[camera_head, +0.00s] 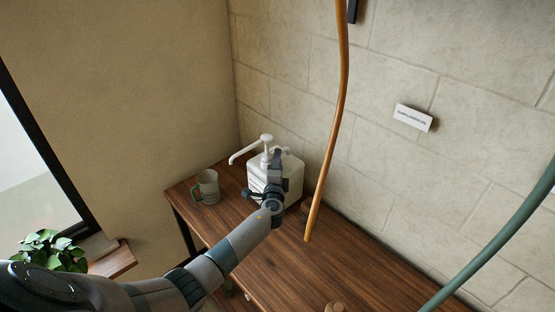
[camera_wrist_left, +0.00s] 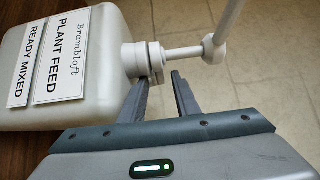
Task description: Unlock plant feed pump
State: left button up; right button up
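The plant feed pump bottle (camera_head: 291,178) is a white square jug on the wooden table, near the wall. Its white pump head (camera_head: 266,138) has a spout reaching to the left. In the left wrist view the jug (camera_wrist_left: 100,25) has a "Brambloft Plant Feed" label, with a collar (camera_wrist_left: 154,62) and a thin stem at its neck. My left gripper (camera_head: 276,155) is in front of the jug and hides part of it. In the wrist view its fingers (camera_wrist_left: 162,77) are apart, with the tips close to the collar; contact is unclear. My right gripper is out of view.
A grey mug (camera_head: 208,186) stands left of the jug on the table (camera_head: 265,268). An orange hose (camera_head: 335,110) hangs right of the jug, and a green hose (camera_head: 500,232) crosses the right side. A small sign (camera_head: 413,118) is on the wall. A plant (camera_head: 48,250) is at lower left.

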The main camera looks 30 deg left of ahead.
pick_arm(q)
jog(key=shift+w+a, duration=0.15)
jog(key=shift+w, duration=0.1)
grip_shut()
jog(key=shift+w+f+n+y+b, duration=0.15)
jog(key=shift+n+y+b, duration=0.2)
jog(key=shift+b, duration=0.35)
jog(key=shift+n+g+y+b, duration=0.25)
jog(key=shift+g+y+b, duration=0.15)
jog(key=shift+y+b, duration=0.05)
grip_release()
